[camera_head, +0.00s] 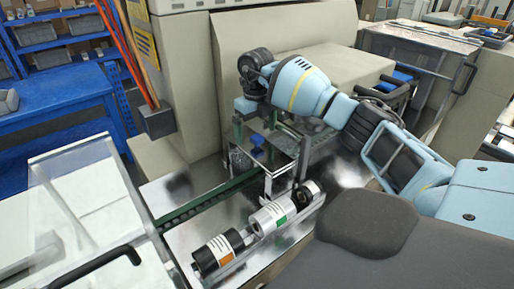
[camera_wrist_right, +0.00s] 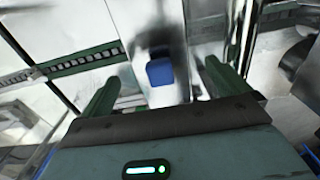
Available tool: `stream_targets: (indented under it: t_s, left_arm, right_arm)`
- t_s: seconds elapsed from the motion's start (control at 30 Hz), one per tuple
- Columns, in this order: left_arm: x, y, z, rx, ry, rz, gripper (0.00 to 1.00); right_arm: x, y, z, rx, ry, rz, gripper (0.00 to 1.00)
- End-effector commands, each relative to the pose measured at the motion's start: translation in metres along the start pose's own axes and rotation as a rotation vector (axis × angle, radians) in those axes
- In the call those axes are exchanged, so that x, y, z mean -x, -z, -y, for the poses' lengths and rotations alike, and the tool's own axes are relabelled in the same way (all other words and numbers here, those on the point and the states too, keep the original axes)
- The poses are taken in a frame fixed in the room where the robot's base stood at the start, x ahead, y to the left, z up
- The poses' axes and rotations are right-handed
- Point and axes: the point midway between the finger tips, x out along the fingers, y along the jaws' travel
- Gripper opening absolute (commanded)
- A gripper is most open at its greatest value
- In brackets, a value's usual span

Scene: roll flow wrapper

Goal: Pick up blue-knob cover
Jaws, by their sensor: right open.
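The blue-knob cover shows by its blue knob (camera_head: 257,141), low beside the conveyor under my right gripper. The knob also shows in the right wrist view (camera_wrist_right: 160,71), on a shiny metal plate (camera_wrist_right: 150,42). My right gripper (camera_head: 268,137) is open and empty above the cover. In the right wrist view its two green fingers (camera_wrist_right: 162,88) stand on either side of the knob, apart from it. Much of the cover is hidden by the gripper and metal frame in the head view. My left gripper is not in view.
A green conveyor track (camera_head: 205,199) runs past the cover. Labelled rolls (camera_head: 270,216) lie at the front. The tall beige machine housing (camera_head: 180,70) stands behind. A clear guard (camera_head: 85,200) is at left, and blue shelving (camera_head: 60,110) is further back.

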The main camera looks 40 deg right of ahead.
Motion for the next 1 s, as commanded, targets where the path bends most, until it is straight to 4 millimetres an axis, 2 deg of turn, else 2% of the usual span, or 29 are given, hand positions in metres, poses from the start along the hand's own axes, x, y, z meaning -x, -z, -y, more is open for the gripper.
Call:
stream_targets:
  t_s: [0.17,0.3,0.43,0.77,1.0]
  left_arm:
    - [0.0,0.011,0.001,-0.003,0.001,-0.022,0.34]
    - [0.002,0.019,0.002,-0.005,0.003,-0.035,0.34]
    - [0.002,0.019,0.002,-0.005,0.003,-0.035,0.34]
    - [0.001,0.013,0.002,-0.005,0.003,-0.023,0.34]
    - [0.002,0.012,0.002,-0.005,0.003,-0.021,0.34]
  right_arm:
    - [-0.01,0.003,0.0,0.0,0.001,-0.002,1.0]
    - [-0.029,0.008,-0.001,0.0,0.001,0.0,1.0]
    - [-0.045,0.007,-0.001,-0.001,0.001,0.0,1.0]
    - [-0.051,0.007,-0.001,-0.001,0.001,0.002,1.0]
    - [-0.051,0.007,-0.001,-0.001,0.001,0.002,0.69]
